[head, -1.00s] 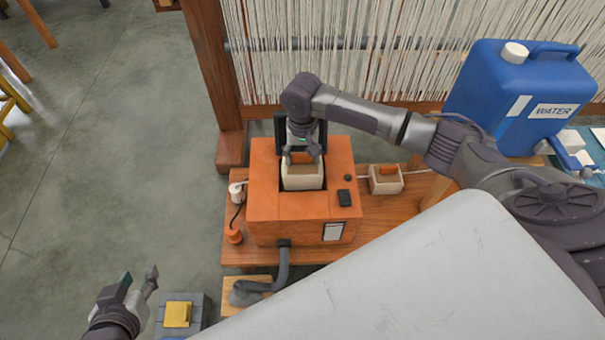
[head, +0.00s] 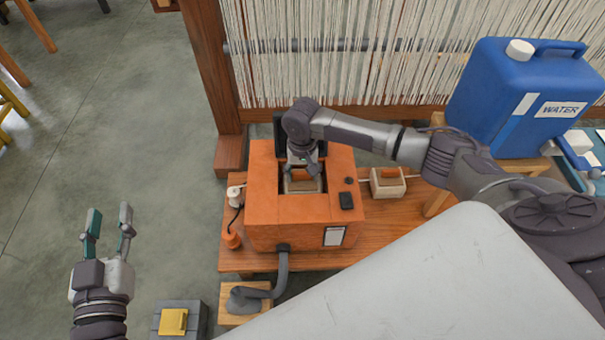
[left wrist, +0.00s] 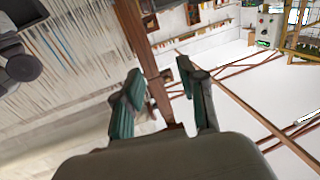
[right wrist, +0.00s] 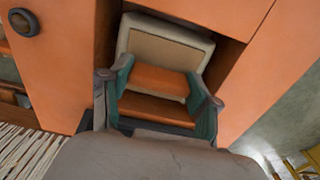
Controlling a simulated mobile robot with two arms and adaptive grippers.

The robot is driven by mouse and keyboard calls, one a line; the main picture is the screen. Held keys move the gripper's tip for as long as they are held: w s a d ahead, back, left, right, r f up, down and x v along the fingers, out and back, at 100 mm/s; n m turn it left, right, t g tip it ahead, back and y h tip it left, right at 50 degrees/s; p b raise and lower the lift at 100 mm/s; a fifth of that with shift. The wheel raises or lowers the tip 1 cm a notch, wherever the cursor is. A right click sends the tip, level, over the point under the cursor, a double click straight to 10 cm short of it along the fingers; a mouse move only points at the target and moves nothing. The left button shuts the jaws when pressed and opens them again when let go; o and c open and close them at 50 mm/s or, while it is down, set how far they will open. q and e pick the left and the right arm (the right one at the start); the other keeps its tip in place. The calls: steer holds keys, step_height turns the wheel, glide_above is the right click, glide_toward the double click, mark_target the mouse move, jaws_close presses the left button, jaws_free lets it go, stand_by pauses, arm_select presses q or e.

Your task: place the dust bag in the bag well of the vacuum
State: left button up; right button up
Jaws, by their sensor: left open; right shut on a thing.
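The vacuum (head: 262,215) is an orange box on a low wooden bench, with a rectangular bag well open in its top. The dust bag (head: 302,186), cream with an orange-brown panel, sits down inside the well opening; it also shows in the right wrist view (right wrist: 165,50). My right gripper (head: 303,172) is shut on the dust bag from above, its teal-padded fingers (right wrist: 160,88) on either side of the orange part. The bag's underside is hidden, so I cannot tell whether it touches the well floor. My left gripper (head: 110,222) is open and empty over the floor at left.
A dark raised lid (head: 280,128) stands behind the well. A cream box with an orange top (head: 387,182) sits right of the vacuum. A grey hose (head: 283,265) hangs in front. A blue water canister (head: 515,100) is at right; a loom (head: 330,50) stands behind.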

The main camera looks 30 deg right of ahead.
steer(key=o, duration=1.5)
steer(key=shift+f, duration=0.1)
steer(key=shift+o, duration=0.2)
